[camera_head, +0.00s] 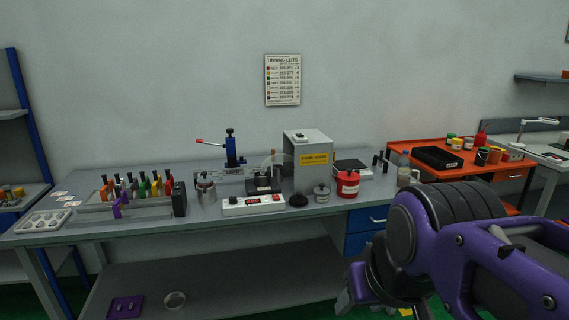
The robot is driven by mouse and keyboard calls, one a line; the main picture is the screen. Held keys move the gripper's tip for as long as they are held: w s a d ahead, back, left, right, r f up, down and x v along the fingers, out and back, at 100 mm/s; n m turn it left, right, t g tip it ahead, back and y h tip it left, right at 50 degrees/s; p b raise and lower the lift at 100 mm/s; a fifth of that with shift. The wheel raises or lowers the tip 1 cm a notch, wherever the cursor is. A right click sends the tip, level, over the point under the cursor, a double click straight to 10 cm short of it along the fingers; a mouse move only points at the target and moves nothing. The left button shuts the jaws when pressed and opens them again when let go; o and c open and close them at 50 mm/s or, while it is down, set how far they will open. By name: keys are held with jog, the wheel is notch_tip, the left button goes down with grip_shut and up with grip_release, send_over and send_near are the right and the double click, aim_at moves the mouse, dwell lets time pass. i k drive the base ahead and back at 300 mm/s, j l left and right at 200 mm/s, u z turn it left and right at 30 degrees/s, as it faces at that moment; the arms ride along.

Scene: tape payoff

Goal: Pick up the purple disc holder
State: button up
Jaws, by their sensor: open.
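A small upright purple piece (117,208) stands at the front of the rack on the left of the grey workbench. It looks like the purple disc holder, but it is too small to make out its details. A flat purple plate (125,307) with small light parts on it lies on the shelf under the bench. My gripper (352,298) is at the bottom of the view, right of centre, in front of the bench and well away from both purple things. It is open; my arm hides part of it, and nothing shows between its fingers.
The rack (95,212) holds several coloured pieces. An orange table (400,154) stands at right.

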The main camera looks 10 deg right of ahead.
aim_at(119, 199)
jog(key=i+j+z, duration=0.15)
jog(key=j, duration=0.4)
jog(key=i+j+z, duration=0.1)
jog(key=j, duration=0.4)
jog(key=i+j+z, duration=0.15)
jog(key=j, duration=0.45)
jog(key=i+j+z, duration=0.1)
jog(key=j, duration=0.45)
jog(key=i+j+z, duration=0.15)
jog(key=j, duration=0.45)
jog(key=i+j, duration=0.1)
jog(key=j, duration=0.15)
jog(key=i+j+z, duration=0.1)
jog(key=j, duration=0.2)
jog(key=i+u, duration=0.15)
jog(key=k+j+z, duration=0.2)
jog(key=k+l, duration=0.05)
